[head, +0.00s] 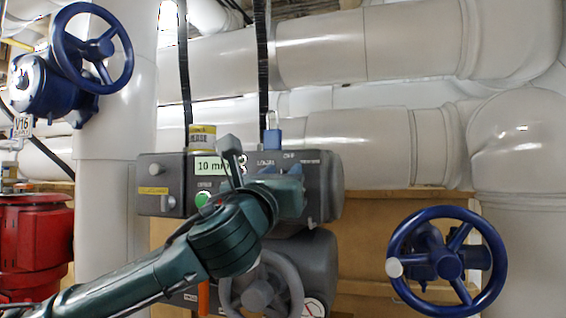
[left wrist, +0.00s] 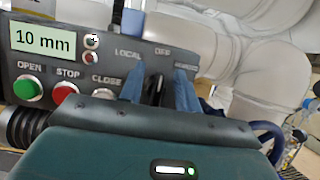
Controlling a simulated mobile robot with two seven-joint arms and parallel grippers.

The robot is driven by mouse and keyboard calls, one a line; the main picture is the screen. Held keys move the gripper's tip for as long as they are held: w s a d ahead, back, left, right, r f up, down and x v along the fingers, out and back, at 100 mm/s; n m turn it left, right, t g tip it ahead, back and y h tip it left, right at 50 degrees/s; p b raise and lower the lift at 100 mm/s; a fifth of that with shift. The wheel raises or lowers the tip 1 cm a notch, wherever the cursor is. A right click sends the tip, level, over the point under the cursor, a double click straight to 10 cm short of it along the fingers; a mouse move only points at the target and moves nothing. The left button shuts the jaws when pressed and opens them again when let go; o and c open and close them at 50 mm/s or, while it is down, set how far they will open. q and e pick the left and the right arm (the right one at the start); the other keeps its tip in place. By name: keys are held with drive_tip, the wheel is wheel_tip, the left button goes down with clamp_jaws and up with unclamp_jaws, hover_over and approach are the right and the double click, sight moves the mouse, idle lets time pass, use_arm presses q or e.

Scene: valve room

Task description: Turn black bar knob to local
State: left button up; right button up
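The grey control box (head: 162,172) hangs among the pipes, with LOCAL and OFF labels and a third, partly readable label on its face. The black bar knob (left wrist: 155,88) shows in the left wrist view below the OFF label, its bar roughly upright. My left gripper (left wrist: 160,90) has one blue finger on each side of the knob, with gaps visible; contact is not clear. In the head view my left gripper (head: 287,190) is at the box's face, and my arm and gripper hide the knob. My right gripper is out of view.
Left of the knob are a 10 mm display (left wrist: 45,39), a green OPEN button (left wrist: 27,87), a red STOP button (left wrist: 65,96) and a CLOSE label. A blue handwheel (head: 447,262) stands at the right, another (head: 92,50) at upper left. White pipes (head: 370,45) run behind.

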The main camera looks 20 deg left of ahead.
use_arm(q)
drive_tip(key=shift+w+r, duration=0.2)
drive_tip(key=shift+w, duration=0.4)
clamp_jaws()
